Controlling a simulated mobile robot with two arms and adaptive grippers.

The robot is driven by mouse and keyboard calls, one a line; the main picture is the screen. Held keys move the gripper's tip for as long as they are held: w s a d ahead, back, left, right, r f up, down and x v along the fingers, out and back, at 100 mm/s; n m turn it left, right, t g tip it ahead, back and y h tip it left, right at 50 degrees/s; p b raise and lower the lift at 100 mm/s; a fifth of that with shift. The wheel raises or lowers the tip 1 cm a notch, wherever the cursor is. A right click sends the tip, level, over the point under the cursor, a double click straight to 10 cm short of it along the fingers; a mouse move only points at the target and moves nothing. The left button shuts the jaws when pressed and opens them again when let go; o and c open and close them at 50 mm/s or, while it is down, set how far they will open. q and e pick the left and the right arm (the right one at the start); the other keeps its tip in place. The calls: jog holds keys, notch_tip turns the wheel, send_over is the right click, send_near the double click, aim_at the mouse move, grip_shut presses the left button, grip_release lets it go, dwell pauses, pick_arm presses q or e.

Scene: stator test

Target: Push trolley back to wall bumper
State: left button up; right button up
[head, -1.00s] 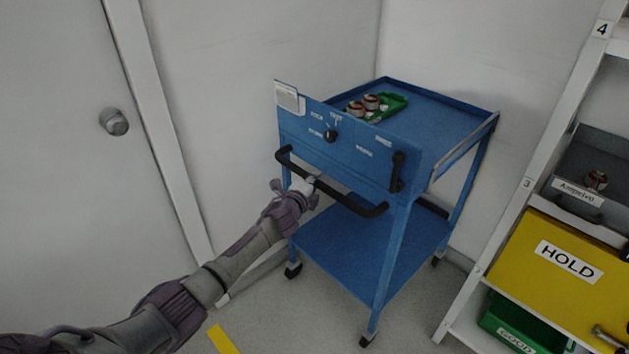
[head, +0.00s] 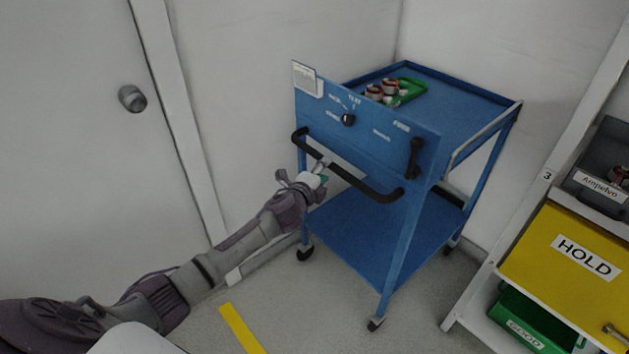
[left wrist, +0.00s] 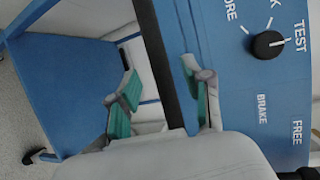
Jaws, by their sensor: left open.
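The blue trolley (head: 345,240) stands upright near the room corner. Its black handle bar (head: 365,188) runs across the front, below the panel. My left gripper (head: 319,173) is open at the left part of this bar. In the left wrist view, the bar (left wrist: 156,55) passes between the teal-padded fingers (left wrist: 162,98), which are apart and not closed on it. The panel has a black knob (head: 348,119), turned towards TEST, and a black upright lever (head: 416,158) by FREE. A dark strip (head: 455,195) shows low behind the trolley, mostly hidden; I cannot tell whether they touch.
A green tray (head: 411,91) with red-and-silver parts (head: 381,92) rests on the trolley top. A shelf with a yellow HOLD bin (head: 540,248) and a green bin (head: 530,318) stands close on the right. A door (head: 75,190) is on the left. Floor before the trolley is clear.

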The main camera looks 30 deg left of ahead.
pick_arm(q)
jog(key=s+r, duration=0.1)
jog(key=s, duration=0.5)
jog(key=shift+s+r, duration=0.15)
jog(key=shift+s, duration=0.1)
jog(key=shift+d, duration=0.1)
jog(key=s+a+f+n+g+p, duration=0.1)
jog(key=s+f+n+g, duration=0.2)
jog(key=s+f, duration=0.5)
jog(key=s+f+n+g+y+p, duration=0.1)
jog(key=s+f+n+g, duration=0.2)
jog(key=f, duration=1)
jog(key=s+a+f+n+g+p, duration=0.1)
jog(key=s+f+n+g, duration=0.15)
jog(key=s+f, duration=0.6)
jog(key=s+d+f+n+g+p, duration=0.1)
jog(key=s+f, duration=0.4)
jog(key=s, duration=0.7)
jog(key=s+d+f+n+g, duration=0.3)
jog(key=s+f, duration=0.3)
jog(key=s, duration=0.6)
jog(key=s+d+f+n+g+h+p, duration=0.1)
jog(key=s+d+f+n, duration=0.3)
jog(key=s, duration=0.8)
jog(key=shift+d+f+g+p, duration=0.3)
jog(key=shift+f+g+p, duration=0.05)
jog(key=shift+f+g, duration=0.4)
jog(key=shift+w, duration=0.15)
